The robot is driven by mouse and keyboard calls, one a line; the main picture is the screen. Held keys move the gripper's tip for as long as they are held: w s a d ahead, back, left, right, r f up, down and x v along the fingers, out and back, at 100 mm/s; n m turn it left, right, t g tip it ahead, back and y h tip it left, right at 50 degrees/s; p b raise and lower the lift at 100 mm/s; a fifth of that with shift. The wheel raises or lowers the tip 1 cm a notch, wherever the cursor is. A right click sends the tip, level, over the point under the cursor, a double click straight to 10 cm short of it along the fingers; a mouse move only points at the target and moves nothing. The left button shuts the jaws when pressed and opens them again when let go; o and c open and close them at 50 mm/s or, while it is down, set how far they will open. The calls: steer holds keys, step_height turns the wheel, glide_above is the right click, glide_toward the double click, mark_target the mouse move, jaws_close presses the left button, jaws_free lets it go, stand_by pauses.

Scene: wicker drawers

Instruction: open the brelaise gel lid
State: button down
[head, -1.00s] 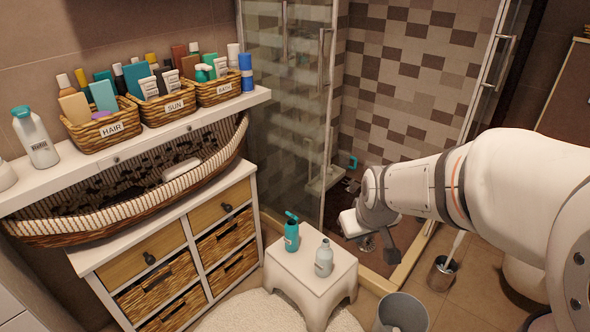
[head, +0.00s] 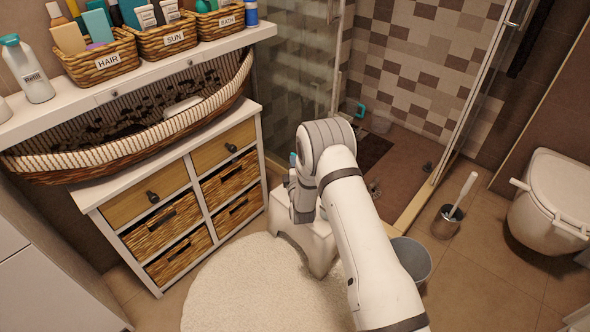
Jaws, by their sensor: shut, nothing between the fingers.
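A teal bottle stands on the white stool (head: 318,250), mostly hidden behind my arm; only a small teal sliver (head: 292,158) shows. The pale grey bottle seen earlier on the stool is hidden now. A white bottle with a teal cap (head: 28,68) stands upright at the left end of the shelf, cap on; its label is too small to read surely. I cannot tell from labels which bottle is the brelaise gel. My gripper (head: 299,204) is over the stool beside the teal sliver, its fingers largely hidden by my wrist; it is shut and holds nothing.
Baskets labelled hair (head: 98,62), sun (head: 165,38) and bath (head: 220,20) line the white shelf (head: 140,72). A drawer cabinet (head: 180,185) stands left of the stool. A grey bin (head: 411,262) is close right of my arm. The round rug (head: 250,285) is clear.

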steer(key=s+f+n+t+y, duration=0.1)
steer(key=s+f+n+t, duration=0.45)
steer(key=s+f, duration=0.4)
steer(key=w+d+f+b+x, duration=0.1)
steer(key=d+b+x, duration=0.1)
steer(key=x, duration=1.1)
steer(key=shift+n+g+b, duration=0.35)
steer(key=shift+g+b, duration=0.1)
steer(key=shift+b, duration=0.35)
